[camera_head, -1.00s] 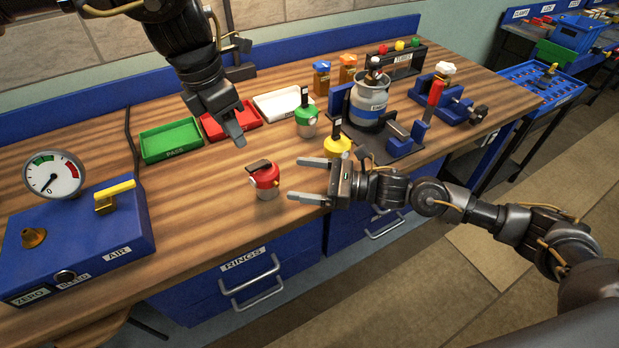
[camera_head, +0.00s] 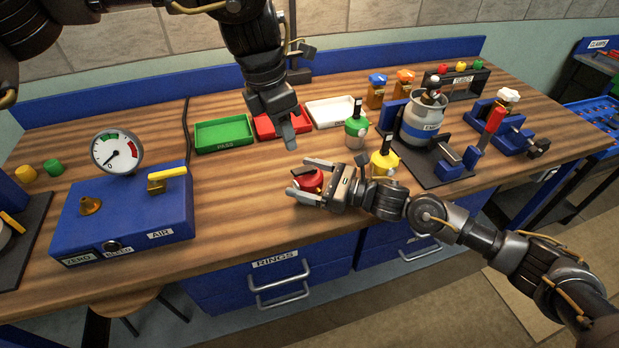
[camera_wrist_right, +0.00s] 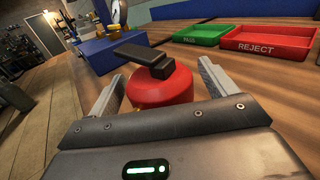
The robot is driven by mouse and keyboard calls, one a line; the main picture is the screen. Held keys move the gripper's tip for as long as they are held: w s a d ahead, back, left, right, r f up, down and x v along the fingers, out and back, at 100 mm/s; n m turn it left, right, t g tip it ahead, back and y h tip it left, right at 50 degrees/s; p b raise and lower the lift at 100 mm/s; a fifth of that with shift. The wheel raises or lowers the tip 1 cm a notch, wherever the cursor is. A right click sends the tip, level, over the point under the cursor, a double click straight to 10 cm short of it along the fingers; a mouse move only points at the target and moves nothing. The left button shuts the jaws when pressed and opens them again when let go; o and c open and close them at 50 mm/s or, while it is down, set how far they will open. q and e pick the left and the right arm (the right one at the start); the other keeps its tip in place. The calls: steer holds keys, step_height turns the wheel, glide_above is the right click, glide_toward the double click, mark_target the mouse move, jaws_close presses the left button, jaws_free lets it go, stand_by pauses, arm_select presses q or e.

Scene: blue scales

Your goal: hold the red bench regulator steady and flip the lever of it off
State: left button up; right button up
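The red bench regulator (camera_head: 309,181) stands on the wooden bench, partly hidden by my right gripper in the head view. In the right wrist view the red regulator (camera_wrist_right: 163,88) sits between the two fingers, with its black lever (camera_wrist_right: 146,58) on top. My right gripper (camera_head: 304,180) is around the regulator. In the right wrist view a gap shows beside the regulator at the fingers (camera_wrist_right: 160,88), so the gripper looks open. My left gripper (camera_head: 291,132) hangs above the bench, behind the regulator, pointing down; its finger gap is not clear.
A yellow regulator (camera_head: 384,163) and a green one (camera_head: 356,132) stand right of the red one. Green (camera_head: 224,134), red (camera_head: 279,122) and white (camera_head: 334,111) trays lie behind. A blue gauge box (camera_head: 125,215) is at left. Bench between box and regulator is clear.

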steer(key=c, duration=1.2)
arm_select(q)
steer(key=shift+c, duration=0.7)
arm_select(e)
steer(key=shift+c, duration=0.3)
arm_select(q)
steer(key=shift+s+f, duration=0.1)
steer(key=shift+f, duration=0.25)
steer(key=shift+c, duration=1.2)
steer(key=s+f, duration=0.1)
steer(key=s+a+f+g+h, duration=0.1)
steer(key=f, duration=0.1)
steer(key=f+g, duration=0.1)
steer(key=f, duration=0.1)
steer(key=shift+s+a+f+h, duration=0.1)
steer(key=shift+s+a+h, duration=0.1)
steer(key=shift+s+h, duration=0.15)
jaws_close()
arm_select(e)
steer(key=shift+d, duration=0.1)
steer(key=shift+a, duration=0.2)
steer(key=shift+d, duration=0.15)
arm_select(q)
steer(key=a+t+h, duration=0.1)
steer(key=t, duration=0.1)
steer(key=s+a+r+n+t+h, duration=0.1)
steer(key=a+t, duration=0.1)
steer(key=a+r+t+h, duration=0.1)
steer(key=shift+s+a+t, duration=0.35)
steer(key=shift+a+t, duration=0.05)
